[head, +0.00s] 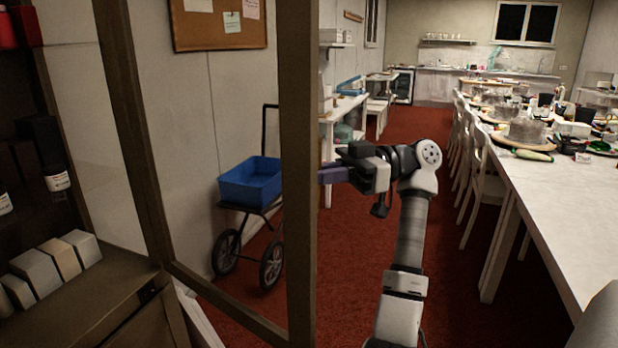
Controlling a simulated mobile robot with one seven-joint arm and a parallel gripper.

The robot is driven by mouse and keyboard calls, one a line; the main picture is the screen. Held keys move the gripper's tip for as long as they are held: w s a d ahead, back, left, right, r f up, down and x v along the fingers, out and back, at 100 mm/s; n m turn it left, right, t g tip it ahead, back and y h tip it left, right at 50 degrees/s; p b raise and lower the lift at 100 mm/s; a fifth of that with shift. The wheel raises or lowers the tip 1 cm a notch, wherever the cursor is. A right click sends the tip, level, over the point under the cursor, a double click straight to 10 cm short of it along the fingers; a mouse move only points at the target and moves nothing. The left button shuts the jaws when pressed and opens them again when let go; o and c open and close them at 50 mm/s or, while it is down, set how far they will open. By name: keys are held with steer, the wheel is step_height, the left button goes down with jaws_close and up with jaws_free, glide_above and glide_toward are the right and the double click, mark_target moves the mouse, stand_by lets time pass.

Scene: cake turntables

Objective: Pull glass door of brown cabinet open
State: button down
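The brown cabinet (95,300) stands at the left, with its shelves in view. Its glass door (300,200) stands swung out from the cabinet, and the wall and a cart show through its clear pane. The door's brown outer upright runs down the middle left of the head view. My gripper (331,173) is at the right edge of this upright, at about mid height. Its dark purple fingers point left and their tips meet or pass behind the upright. I cannot tell whether they touch the door, or whether they are open or shut.
Pale boxes (52,268) and dark bottles stand in the cabinet. A blue bin (250,181) sits on a wheeled cart beyond the glass. A long white table (575,235) with chairs lines the right. Red floor (350,260) lies free between the door and table.

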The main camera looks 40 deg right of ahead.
steer(key=shift+w, duration=0.1)
stand_by(0.3)
steer(key=c, duration=1.6)
jaws_free()
steer(key=shift+r, duration=0.1)
steer(key=shift+o, duration=0.2)
steer(key=shift+d, duration=0.1)
steer(key=shift+g, duration=0.3)
steer(key=v, duration=0.5)
steer(key=shift+d+r, duration=0.15)
steer(key=shift+d, duration=0.05)
steer(key=shift+s+d+f+p, duration=0.1)
steer(key=shift+s+d+p, duration=0.1)
steer(key=shift+d+p, duration=0.25)
steer(key=shift+s+d+f+p, duration=0.15)
steer(key=shift+s+d+p, duration=0.05)
steer(key=shift+d+p, duration=0.25)
steer(key=shift+c, duration=0.3)
